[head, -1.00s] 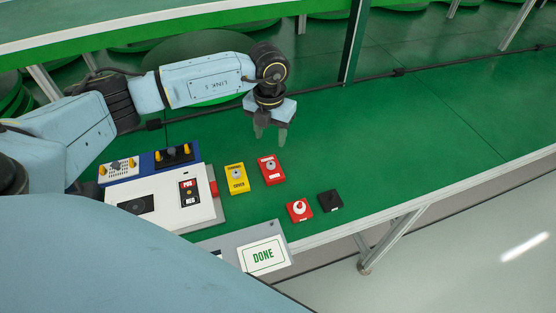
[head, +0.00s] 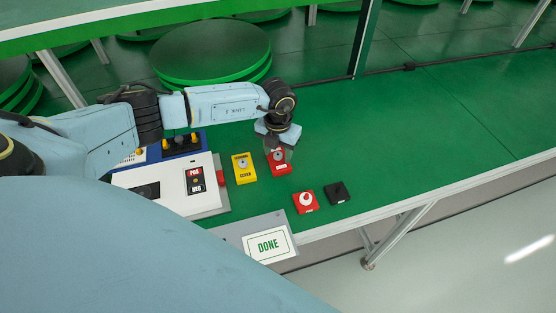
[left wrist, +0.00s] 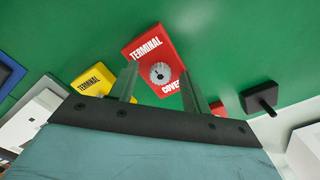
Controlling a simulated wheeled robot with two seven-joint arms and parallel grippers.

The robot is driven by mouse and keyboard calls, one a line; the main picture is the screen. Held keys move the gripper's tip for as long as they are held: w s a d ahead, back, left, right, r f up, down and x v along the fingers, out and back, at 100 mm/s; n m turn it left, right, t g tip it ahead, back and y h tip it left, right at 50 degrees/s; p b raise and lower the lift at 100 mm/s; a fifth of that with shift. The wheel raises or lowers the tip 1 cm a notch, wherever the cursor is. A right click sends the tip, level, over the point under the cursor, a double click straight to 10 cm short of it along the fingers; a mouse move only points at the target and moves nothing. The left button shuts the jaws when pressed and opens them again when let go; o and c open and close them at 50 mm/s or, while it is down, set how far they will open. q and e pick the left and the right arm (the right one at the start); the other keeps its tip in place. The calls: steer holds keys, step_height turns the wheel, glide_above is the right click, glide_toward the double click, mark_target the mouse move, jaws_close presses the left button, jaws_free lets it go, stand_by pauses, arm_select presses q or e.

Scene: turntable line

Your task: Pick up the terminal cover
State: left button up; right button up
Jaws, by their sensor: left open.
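A red terminal cover (head: 281,168) with a round grey knob lies on the green table. In the left wrist view the red cover (left wrist: 147,45) shows the words TERMINAL COVER. A yellow block (head: 244,169) lies just left of it; in the left wrist view the yellow block (left wrist: 93,80) also reads TERMINAL. My left gripper (head: 281,154) is open over the red cover and hides part of it. In the left wrist view its fingers (left wrist: 160,72) stand on either side of the red cover's near part. I cannot tell whether they touch it. My right gripper is not in view.
A red block with a white knob (head: 306,200) and a black block (head: 337,193) lie near the table's front edge. A white POS/NEG panel (head: 170,205), a blue tray (head: 203,142) and a DONE plate (head: 268,244) are at left. The table is clear to the right.

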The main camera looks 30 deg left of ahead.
arm_select(q)
jaws_close()
